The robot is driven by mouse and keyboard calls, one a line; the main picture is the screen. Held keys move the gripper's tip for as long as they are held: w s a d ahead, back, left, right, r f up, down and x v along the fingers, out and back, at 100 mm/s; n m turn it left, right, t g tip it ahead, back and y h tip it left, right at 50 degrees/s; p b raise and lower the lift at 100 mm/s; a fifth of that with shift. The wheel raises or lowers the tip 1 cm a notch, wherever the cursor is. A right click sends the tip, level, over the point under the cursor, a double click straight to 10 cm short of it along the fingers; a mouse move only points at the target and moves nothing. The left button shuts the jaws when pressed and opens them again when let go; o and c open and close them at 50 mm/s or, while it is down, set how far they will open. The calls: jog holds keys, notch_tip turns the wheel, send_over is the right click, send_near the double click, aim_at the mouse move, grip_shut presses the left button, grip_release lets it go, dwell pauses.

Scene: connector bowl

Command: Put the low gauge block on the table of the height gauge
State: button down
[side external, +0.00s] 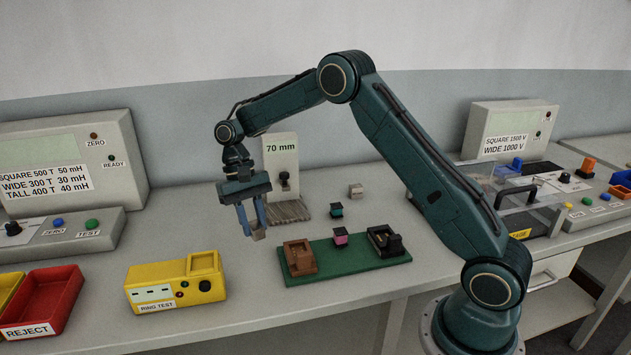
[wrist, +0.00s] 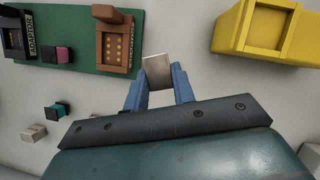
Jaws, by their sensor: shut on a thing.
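My gripper (side external: 255,231) is shut on a small grey-brown metal block (wrist: 157,70), which sits between the blue fingertips and also shows in the side view (side external: 259,235). It looks like a gauge block; its height is hard to judge. The height gauge (side external: 281,155) is a pale upright column marked "70 mm", with a dark probe (side external: 284,181) above its grey ridged table (side external: 292,211). The gauge's table looks empty. In the side view, the gripper and block hang in front and to the left of this table, apart from it. The gauge is not in the wrist view.
A green board (side external: 345,260) with a brown socket (side external: 299,257), a pink-topped part (side external: 340,237) and a black socket (side external: 384,241) lies nearby. A teal-topped part (side external: 336,210) and a pale block (side external: 356,190) stand behind. A yellow ring tester (side external: 177,284) is front left.

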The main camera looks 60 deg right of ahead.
jog(key=w+d+r+m+t+y, duration=0.1)
jog(key=w+d+r+m+t, duration=0.8)
jog(key=m, duration=1.3)
jog(key=shift+g, duration=0.9)
jog(key=f, duration=0.8)
jog(key=d+f, duration=0.1)
jog(key=f, duration=0.4)
jog(key=shift+w+d, duration=0.1)
jog(key=shift+f, duration=2.05)
jog(key=shift+f, duration=0.1)
jog(key=c, duration=1.2)
grip_release()
jog(key=shift+f, duration=0.1)
jog(key=shift+o, duration=0.2)
